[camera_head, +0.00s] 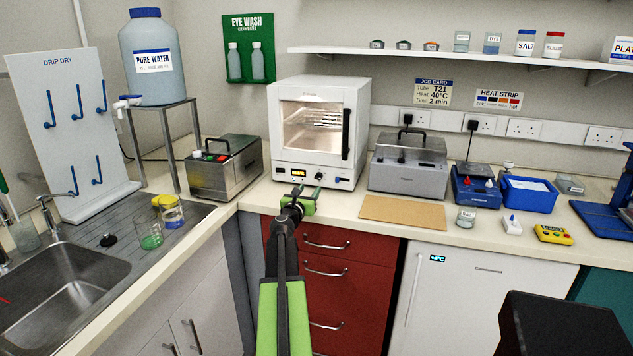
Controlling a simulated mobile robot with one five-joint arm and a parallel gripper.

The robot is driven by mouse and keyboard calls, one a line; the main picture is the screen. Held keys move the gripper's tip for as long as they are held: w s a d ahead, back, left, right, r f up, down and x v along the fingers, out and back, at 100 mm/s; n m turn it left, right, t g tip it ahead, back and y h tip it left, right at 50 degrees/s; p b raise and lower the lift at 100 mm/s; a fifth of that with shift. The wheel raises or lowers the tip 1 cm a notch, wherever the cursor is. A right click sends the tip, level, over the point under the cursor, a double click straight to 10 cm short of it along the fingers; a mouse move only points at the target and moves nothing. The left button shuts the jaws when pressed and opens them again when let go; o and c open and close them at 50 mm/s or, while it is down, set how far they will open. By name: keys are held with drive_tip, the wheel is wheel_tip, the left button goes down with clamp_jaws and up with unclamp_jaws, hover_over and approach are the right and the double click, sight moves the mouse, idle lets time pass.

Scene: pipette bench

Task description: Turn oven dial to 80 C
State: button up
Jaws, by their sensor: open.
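The white oven (358,110) stands on the bench in the back corner, its door with a dark vertical handle shut and its inside lit. Its lower front panel has a small lit display (298,171), too small to read surely, and a dark round dial (320,176) to the right of it. My gripper (308,191) is open and empty, just in front of and below the panel. Its fingertips point toward the oven, one close below the dial; I cannot tell whether it touches. The dial's pointer setting is too small to read.
A metal bath (226,168) stands left of the oven and a grey lidded box (408,165) right of it. A brown board (403,212) lies on the bench at right. A job card (433,93) on the wall reads Heat 40°C.

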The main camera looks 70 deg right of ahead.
sight(318, 178)
drive_tip(key=d, duration=0.9)
drive_tip(key=shift+w+d, duration=0.3)
drive_tip(key=shift+d, duration=0.1)
drive_tip(key=shift+c, duration=0.5)
clamp_jaws()
